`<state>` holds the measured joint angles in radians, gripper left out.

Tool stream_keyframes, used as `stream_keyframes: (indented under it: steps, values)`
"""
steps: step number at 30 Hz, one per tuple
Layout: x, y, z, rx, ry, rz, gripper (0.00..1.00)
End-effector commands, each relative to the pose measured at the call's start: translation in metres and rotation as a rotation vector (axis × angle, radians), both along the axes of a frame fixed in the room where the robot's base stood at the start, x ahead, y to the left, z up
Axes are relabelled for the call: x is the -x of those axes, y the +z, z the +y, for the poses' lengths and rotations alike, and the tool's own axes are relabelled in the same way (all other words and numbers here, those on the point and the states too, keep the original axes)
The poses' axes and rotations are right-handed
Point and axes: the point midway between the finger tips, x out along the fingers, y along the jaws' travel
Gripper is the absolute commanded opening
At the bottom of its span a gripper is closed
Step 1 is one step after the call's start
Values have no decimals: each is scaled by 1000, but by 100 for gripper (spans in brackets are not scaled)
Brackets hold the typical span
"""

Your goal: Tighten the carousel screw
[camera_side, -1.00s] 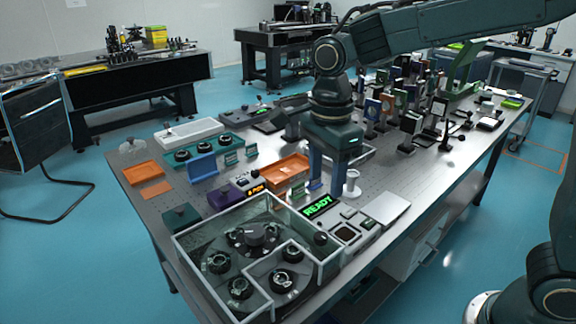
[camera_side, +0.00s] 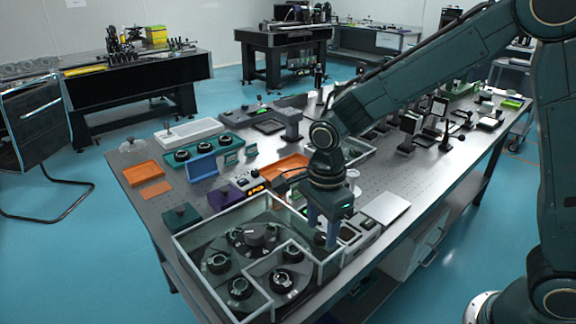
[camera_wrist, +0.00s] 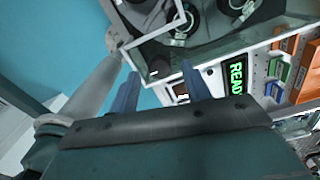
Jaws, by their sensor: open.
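The carousel (camera_side: 222,238) is a dark round plate with several dark ring-mounted parts, inside a clear-walled, white-edged enclosure (camera_side: 183,246) at the table's near end. A small dark knob (camera_side: 320,239), which may be the screw, sits at the enclosure's right corner. My gripper (camera_side: 322,236) points down over that corner, its blue fingers open around or just above the knob; I cannot tell whether they touch it. In the wrist view the two fingertips (camera_wrist: 160,70) are apart, with a small dark knob between them at the white-edged corner. Part of the carousel shows at the top.
A green READY display (camera_wrist: 236,77) stands beside the corner; my gripper hides it in the side view. A purple box (camera_side: 226,195), a dark green box (camera_side: 182,217) and orange trays (camera_side: 144,173) stand behind. A flat pale plate (camera_side: 386,208) lies to the right.

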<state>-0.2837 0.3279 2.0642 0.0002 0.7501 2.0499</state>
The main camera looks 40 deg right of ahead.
Motion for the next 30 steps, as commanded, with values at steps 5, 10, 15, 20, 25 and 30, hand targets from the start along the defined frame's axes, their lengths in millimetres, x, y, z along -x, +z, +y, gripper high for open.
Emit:
stream_keyframes:
  steps: [5, 10, 15, 20, 25, 30]
  values:
    - [0, -12, 0, 0, 0, 0, 48]
    - [0, -15, 0, 0, 0, 0, 48]
    - [0, -15, 0, 0, 0, -1, 48]
    - [0, -15, 0, 0, 0, -1, 20]
    - [0, -15, 0, 0, 0, 0, 3]
    - [0, -15, 0, 0, 11, -1, 3]
